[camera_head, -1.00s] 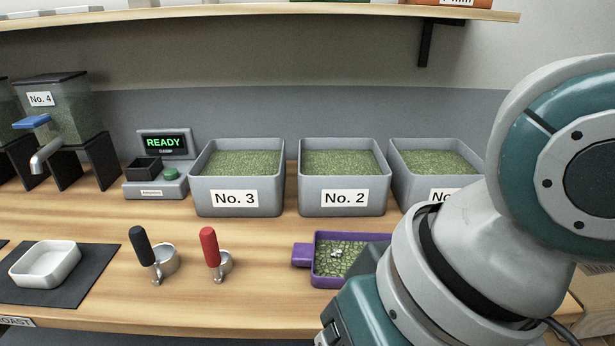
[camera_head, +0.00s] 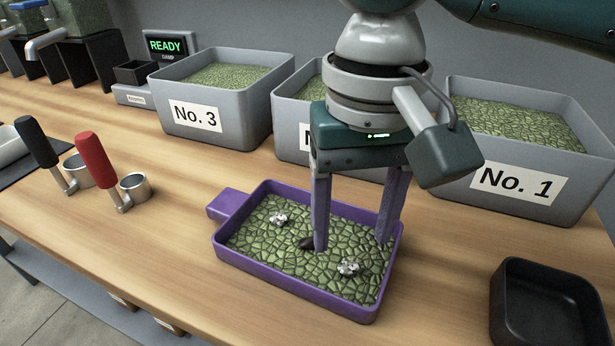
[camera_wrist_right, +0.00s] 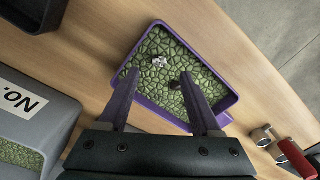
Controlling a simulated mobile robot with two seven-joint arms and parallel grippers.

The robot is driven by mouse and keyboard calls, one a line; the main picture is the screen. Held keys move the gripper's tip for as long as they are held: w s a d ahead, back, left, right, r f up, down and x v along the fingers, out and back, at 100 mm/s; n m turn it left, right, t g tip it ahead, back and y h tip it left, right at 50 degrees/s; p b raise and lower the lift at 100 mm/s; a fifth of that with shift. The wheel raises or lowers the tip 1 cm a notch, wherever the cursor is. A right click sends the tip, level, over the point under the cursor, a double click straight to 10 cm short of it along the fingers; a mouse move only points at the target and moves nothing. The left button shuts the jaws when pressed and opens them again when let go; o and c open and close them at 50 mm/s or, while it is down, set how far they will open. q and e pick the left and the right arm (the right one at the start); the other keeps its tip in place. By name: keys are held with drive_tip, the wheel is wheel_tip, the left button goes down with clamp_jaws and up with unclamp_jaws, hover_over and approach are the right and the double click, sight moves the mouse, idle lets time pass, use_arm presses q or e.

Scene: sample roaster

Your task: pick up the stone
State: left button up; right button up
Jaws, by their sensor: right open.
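A purple tray (camera_head: 228,255) with a tab handle holds a layer of green beans (camera_head: 268,248). A small dark lump (camera_head: 306,242), which looks like the stone, lies on the beans; it also shows in the right wrist view (camera_wrist_right: 175,85), beside one fingertip. My right gripper (camera_head: 351,246) points down over the tray, open, with its fingertips low at the beans. In the head view the dark lump is just left of the left finger and partly hidden by it; I cannot tell whether they touch. My left gripper is not in view.
Two silvery-white bits (camera_head: 278,219) (camera_head: 348,268) also lie on the beans. Grey bins No. 3 (camera_head: 197,116) and No. 1 (camera_head: 516,186) stand behind, with another between them. A black tray (camera_head: 546,305) is at right.

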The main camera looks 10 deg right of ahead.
sight(350, 265)
wheel_tip(350, 265, down, 5)
drive_tip(key=shift+f+b, duration=0.15)
drive_tip(key=shift+b, duration=0.35)
drive_tip(key=shift+d, duration=0.1)
drive_tip(key=shift+c, duration=0.3)
clamp_jaws()
